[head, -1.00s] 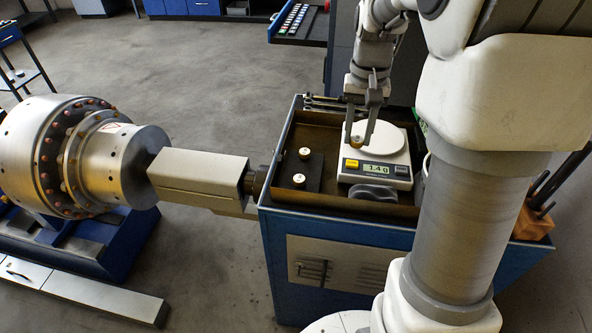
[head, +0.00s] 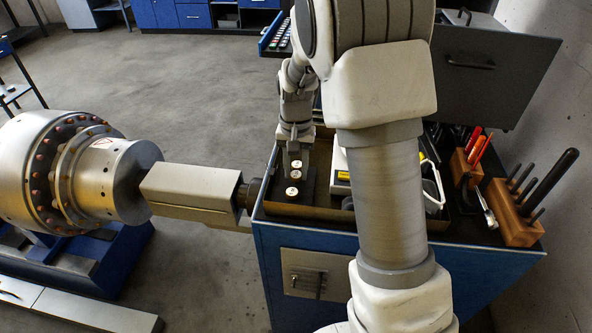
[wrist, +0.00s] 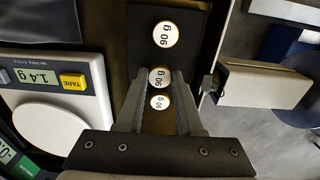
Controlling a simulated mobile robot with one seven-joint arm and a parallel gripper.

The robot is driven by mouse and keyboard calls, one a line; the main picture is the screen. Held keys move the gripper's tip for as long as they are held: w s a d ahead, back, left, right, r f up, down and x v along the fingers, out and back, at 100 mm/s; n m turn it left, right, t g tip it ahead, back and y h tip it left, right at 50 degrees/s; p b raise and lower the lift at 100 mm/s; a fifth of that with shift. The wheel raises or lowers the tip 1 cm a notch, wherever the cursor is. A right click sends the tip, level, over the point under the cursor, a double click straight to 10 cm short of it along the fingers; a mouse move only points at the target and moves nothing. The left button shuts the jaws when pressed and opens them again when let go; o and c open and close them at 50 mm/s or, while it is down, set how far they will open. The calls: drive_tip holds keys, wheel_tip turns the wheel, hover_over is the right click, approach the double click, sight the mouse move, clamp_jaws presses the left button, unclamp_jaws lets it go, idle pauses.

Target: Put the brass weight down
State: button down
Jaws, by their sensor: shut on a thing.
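My gripper (wrist: 160,74) is shut on a brass weight marked 90 g (wrist: 160,77), held upright between the fingertips. In the head view this weight (head: 295,174) is over the dark plate (wrist: 186,60) at the left of the cart top. I cannot tell whether it touches the plate. A second 90 g weight (wrist: 166,34) stands on the plate's near part, also in the head view (head: 291,191). A third (wrist: 160,102) stands just beyond the held one, partly framed by my fingers.
The scale (wrist: 92,95), its pan bare, stands beside the plate and reads 1.4 g. My arm hides most of it in the head view. The tray's rim (head: 300,211) borders the plate. A grey beam (head: 190,190) and the rotor (head: 60,170) are left of the cart.

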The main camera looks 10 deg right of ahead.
drive_tip(key=shift+f, duration=0.3)
drive_tip(key=shift+f, duration=0.15)
drive_tip(key=c, duration=0.5)
unclamp_jaws()
drive_tip(key=shift+c, duration=0.2)
